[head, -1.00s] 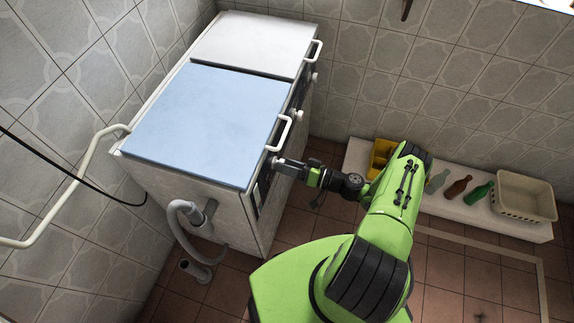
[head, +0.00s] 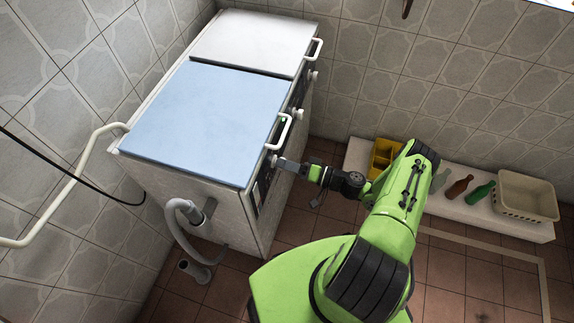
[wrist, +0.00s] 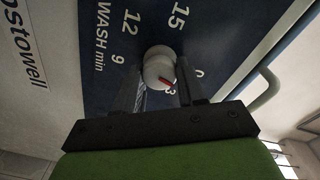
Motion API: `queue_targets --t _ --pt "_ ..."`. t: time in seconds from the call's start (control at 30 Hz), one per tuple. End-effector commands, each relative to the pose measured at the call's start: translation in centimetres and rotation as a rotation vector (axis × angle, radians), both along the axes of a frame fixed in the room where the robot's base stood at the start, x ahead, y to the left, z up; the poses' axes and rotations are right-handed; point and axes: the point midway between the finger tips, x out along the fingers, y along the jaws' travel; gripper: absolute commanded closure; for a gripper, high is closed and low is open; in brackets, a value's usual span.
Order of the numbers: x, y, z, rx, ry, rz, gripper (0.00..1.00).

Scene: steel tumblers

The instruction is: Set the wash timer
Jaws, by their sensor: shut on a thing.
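The washer with a blue lid (head: 200,120) stands at the left in the head view, its control panel facing right. My gripper (head: 279,161) is at the panel's near knob, below the lid handle. In the wrist view the white wash timer knob (wrist: 158,66) sits between the two fingers of my gripper (wrist: 160,88), which is shut on it. A red mark shows on the knob, pointing to the upper left or lower right. The dark dial reads "WASH min" with 9, 12 and 15; lower numbers are partly hidden by knob and finger.
A white lid handle (head: 285,131) is just above my gripper. A grey hose (head: 183,225) hangs at the washer's near end. A low white ledge (head: 440,204) at the right carries a yellow caddy (head: 384,157), several bottles and a cream basket (head: 527,197). Tiled floor lies between.

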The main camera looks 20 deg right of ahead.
Motion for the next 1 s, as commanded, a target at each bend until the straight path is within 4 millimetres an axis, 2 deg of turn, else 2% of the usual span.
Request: queue_targets --t 0.5,1.0 --pt "0.02 -0.06 -0.22 0.274 0.381 -0.001 0.91" --pt "0.03 -0.07 -0.17 0.418 0.58 -0.001 0.91"
